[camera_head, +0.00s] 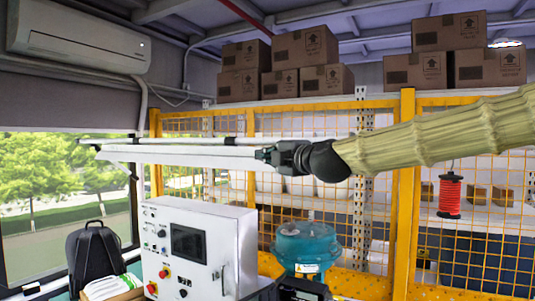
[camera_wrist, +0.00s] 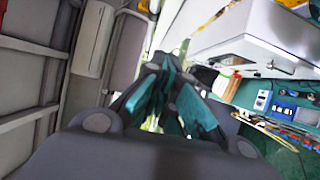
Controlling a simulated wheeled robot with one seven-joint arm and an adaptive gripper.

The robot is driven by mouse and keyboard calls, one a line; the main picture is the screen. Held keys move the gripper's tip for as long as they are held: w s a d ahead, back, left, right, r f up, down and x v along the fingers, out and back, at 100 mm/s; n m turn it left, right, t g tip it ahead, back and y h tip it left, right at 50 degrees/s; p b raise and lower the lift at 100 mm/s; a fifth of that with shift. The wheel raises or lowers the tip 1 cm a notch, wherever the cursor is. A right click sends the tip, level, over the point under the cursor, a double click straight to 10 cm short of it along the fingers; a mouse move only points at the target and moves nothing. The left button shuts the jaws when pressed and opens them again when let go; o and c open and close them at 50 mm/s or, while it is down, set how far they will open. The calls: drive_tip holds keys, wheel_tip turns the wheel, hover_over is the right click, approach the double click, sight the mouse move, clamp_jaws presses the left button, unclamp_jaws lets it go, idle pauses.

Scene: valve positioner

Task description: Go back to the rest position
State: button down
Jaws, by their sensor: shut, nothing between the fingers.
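My arm, in a pale ribbed sleeve, reaches in from the right in the head view. My gripper (camera_head: 259,155) is at its end, pointing left. It is shut and empty, in the air above the white control box and the teal device. In the wrist view my gripper (camera_wrist: 168,78) shows its dark fingers with teal pads close together. The teal round device (camera_head: 307,245) stands below and to the right of the gripper, apart from it. A dark box (camera_head: 301,290) at the bottom edge is partly cut off.
A white control box (camera_head: 170,250) with a screen stands at lower left, beside a black backpack (camera_head: 93,250). A yellow mesh fence (camera_head: 407,190) stands behind the arm. A red spool (camera_head: 450,196) hangs at right. The wrist view shows a teal bench (camera_wrist: 247,92) with tools.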

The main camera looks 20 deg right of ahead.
drive_tip(key=w+a+f+m+g+b, duration=0.1)
drive_tip(key=w+f+m, duration=0.1)
drive_tip(key=f, duration=0.8)
drive_tip(key=w+a+f+m+g+b, duration=0.1)
drive_tip(key=f+g, duration=0.1)
drive_tip(key=f, duration=0.8)
drive_tip(key=s+a+f+m+g+h+b, duration=0.1)
drive_tip(key=s+f+m+g+h+b, duration=0.25)
drive_tip(key=f, duration=1.75)
drive_tip(key=s+f+m+g+y, duration=0.15)
drive_tip(key=s+f+m, duration=0.35)
drive_tip(key=f, duration=1.6)
drive_tip(key=s+d+f+m+g+h+b, duration=0.1)
drive_tip(key=s+f+m+g+b, duration=0.2)
drive_tip(key=s+f, duration=1.25)
drive_tip(key=s+d+f+m+g+h+b, duration=0.15)
drive_tip(key=s+f+m+g, duration=0.25)
drive_tip(key=s+f, duration=1.1)
drive_tip(key=s+d+f+m+g+h+b, duration=0.1)
drive_tip(key=s+d+f+m+g, duration=0.1)
drive_tip(key=s+f, duration=0.5)
drive_tip(key=s+m, duration=0.1)
drive_tip(key=s, duration=0.5)
drive_tip(key=shift+s+m, duration=0.25)
drive_tip(key=shift+m, duration=0.1)
drive_tip(key=shift+f, duration=0.1)
